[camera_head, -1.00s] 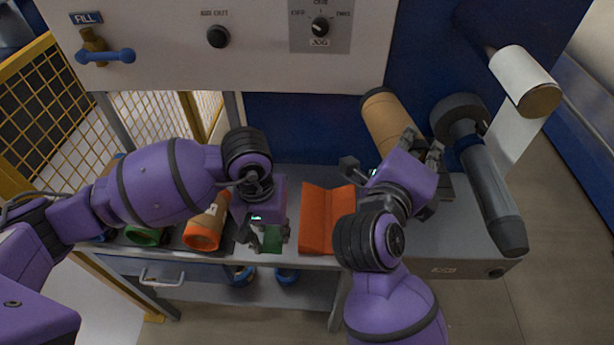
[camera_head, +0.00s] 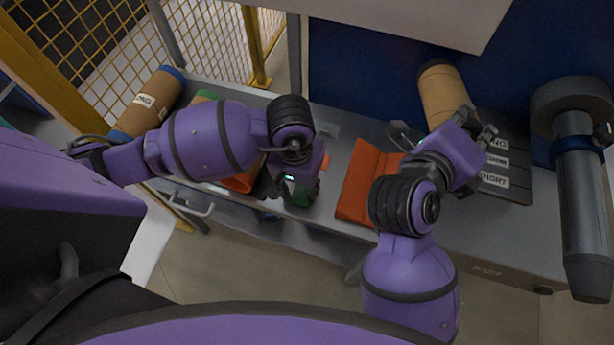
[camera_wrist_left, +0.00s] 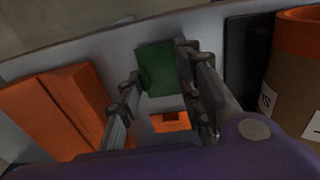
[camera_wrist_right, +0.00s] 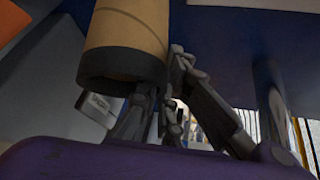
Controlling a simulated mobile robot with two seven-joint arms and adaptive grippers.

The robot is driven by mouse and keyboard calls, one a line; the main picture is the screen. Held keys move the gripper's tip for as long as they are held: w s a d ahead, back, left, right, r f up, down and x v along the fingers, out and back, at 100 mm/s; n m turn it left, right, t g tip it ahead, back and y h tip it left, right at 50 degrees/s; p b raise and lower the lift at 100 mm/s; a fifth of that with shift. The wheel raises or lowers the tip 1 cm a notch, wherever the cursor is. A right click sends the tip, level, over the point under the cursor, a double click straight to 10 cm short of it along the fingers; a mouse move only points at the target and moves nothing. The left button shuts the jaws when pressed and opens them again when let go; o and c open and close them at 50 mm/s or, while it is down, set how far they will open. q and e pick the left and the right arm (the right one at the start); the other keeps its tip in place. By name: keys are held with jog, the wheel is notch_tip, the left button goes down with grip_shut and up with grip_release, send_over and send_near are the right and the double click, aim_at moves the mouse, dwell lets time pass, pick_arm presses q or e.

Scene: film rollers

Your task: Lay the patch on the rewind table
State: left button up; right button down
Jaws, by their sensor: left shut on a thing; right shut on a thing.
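A small dark green patch (camera_wrist_left: 155,68) shows between the fingertips of my left gripper (camera_wrist_left: 158,65) in the left wrist view. The gripper is shut on it. In the head view the patch (camera_head: 300,197) is partly hidden by my left gripper (camera_head: 290,187), near the front edge of the grey rewind table (camera_head: 345,140). I cannot tell whether the patch touches the table. My right gripper (camera_head: 482,127) is at the near end of a brown cardboard roll (camera_head: 443,92). Its fingers (camera_wrist_right: 160,95) are close together beside the roll's black end (camera_wrist_right: 122,70); what they hold is unclear.
An orange folded block (camera_head: 368,175) lies right of my left gripper. Another cardboard roll (camera_head: 150,100) lies at the table's left end. A grey cylinder (camera_head: 583,195) is at the far right. A yellow mesh fence (camera_head: 100,60) stands at the left.

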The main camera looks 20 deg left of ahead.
aim_at(299, 192)
pick_arm(q)
jog(key=shift+s+r, duration=0.15)
jog(key=shift+r, duration=0.05)
pick_arm(e)
jog(key=shift+s+r, duration=0.25)
jog(key=shift+r, duration=0.05)
pick_arm(q)
jog(key=shift+f, duration=0.35)
pick_arm(e)
jog(key=shift+w+f, duration=0.1)
jog(key=shift+f, duration=0.4)
pick_arm(q)
jog(key=shift+f+b, duration=0.2)
jog(key=shift+b, duration=0.15)
pick_arm(e)
jog(key=shift+f, duration=0.35)
jog(key=shift+f, duration=0.1)
pick_arm(q)
jog(key=o, duration=0.8)
